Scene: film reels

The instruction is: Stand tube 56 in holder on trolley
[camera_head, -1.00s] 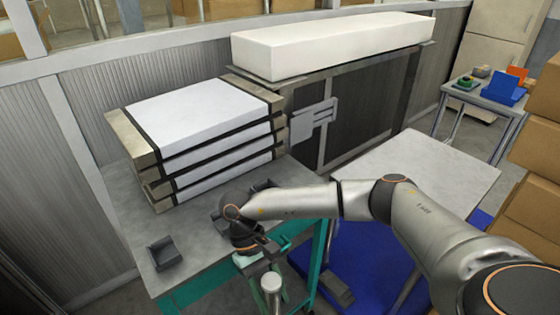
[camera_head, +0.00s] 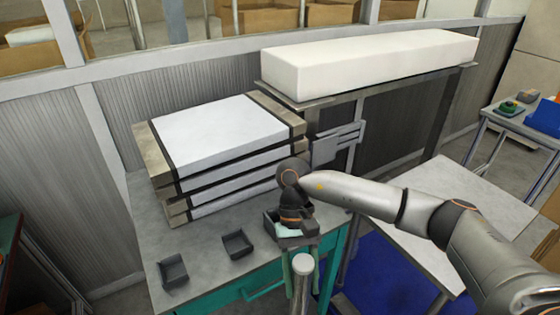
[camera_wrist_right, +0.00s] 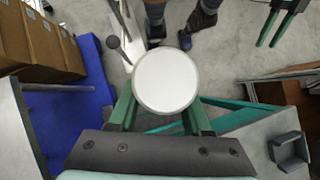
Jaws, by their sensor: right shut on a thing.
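My right gripper (camera_head: 298,268) has green fingers shut on a pale grey tube (camera_head: 303,270), held upright at the front edge of the grey-topped table. In the right wrist view the tube's round white end (camera_wrist_right: 166,80) shows between the fingers. No number is legible. Small dark open boxes, possibly holders, stand on the table: one at the left (camera_head: 172,272), one in the middle (camera_head: 237,245), and one partly hidden behind my right wrist (camera_head: 270,229). Which surface is the trolley is unclear. My left gripper (camera_wrist_right: 268,44) shows in the right wrist view, its green fingers apart and empty.
A stack of white slabs with dark bands (camera_head: 222,140) fills the table's back. A long white block (camera_head: 370,62) lies on a stand behind. A pale grey table (camera_head: 480,205) stands at right over blue. Brown boxes (camera_wrist_right: 42,40) show in the right wrist view.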

